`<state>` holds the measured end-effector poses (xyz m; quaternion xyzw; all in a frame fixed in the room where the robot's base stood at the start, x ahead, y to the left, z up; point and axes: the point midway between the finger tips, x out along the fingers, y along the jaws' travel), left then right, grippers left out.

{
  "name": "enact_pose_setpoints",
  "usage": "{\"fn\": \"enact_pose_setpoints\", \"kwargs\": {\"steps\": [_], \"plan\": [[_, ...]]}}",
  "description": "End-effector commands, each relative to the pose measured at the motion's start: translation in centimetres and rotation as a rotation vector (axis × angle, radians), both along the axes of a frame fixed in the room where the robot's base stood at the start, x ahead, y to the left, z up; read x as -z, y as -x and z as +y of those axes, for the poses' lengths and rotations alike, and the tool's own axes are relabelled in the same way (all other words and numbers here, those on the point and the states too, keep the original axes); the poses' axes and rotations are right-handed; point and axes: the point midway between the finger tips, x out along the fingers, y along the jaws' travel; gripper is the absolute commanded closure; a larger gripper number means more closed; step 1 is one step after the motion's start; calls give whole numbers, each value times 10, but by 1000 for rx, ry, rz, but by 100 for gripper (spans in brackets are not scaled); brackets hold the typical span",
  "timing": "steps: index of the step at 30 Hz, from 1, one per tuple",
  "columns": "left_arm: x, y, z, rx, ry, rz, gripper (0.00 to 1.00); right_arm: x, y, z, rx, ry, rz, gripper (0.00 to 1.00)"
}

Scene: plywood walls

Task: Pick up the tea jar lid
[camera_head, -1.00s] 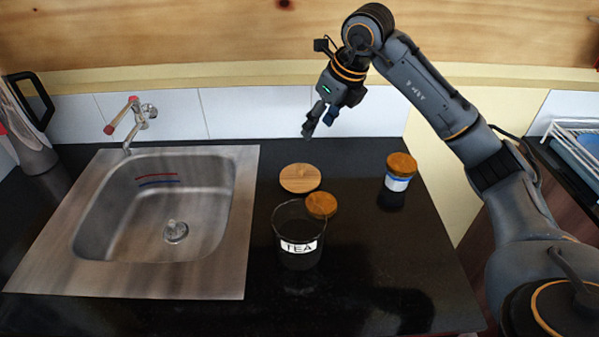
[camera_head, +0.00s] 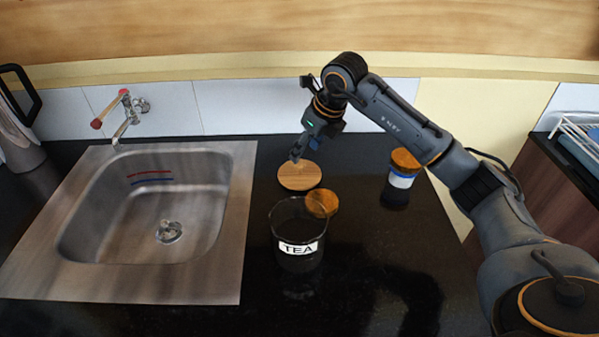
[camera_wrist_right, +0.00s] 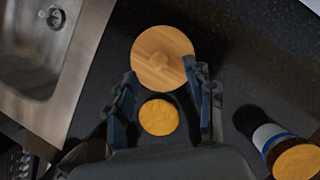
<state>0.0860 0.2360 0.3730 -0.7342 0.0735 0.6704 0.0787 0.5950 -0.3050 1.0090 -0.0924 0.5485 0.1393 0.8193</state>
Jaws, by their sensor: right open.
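The tea jar (camera_head: 298,240) is dark, see-through and open at the top, with a white TEA label, standing on the black counter. A flat, round, light wooden lid (camera_head: 299,176) lies behind it. It also shows in the right wrist view (camera_wrist_right: 176,48), with a small knob near its middle. My right gripper (camera_head: 297,156) is open and empty, pointing down above the far edge of the wooden lid. In the right wrist view, its fingertips (camera_wrist_right: 161,78) frame the lid's near edge, with the lid beyond them. My left gripper is not in view.
A smaller orange-brown cork top (camera_head: 322,203) sits between tea jar and wooden lid; it also shows between my fingers in the wrist view (camera_wrist_right: 159,117). A cork-topped jar (camera_head: 401,180) stands to the right. The sink (camera_head: 150,210) is left. Counter is clear at front right.

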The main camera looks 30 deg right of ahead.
Motion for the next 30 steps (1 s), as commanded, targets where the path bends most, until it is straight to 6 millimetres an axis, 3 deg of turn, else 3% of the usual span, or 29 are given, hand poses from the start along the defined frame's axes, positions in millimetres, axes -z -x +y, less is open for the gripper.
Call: {"fn": "enact_pose_setpoints", "kwargs": {"steps": [12, 21, 29, 30], "plan": [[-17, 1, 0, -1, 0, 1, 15, 46, -13, 6, 1, -1, 1, 46], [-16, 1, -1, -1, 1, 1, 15, 52, -15, 7, 0, 1, -1, 46], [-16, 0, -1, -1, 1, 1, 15, 51, -14, 7, 0, 1, 0, 99], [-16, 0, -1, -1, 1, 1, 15, 51, -14, 7, 0, 1, -1, 100]]}}
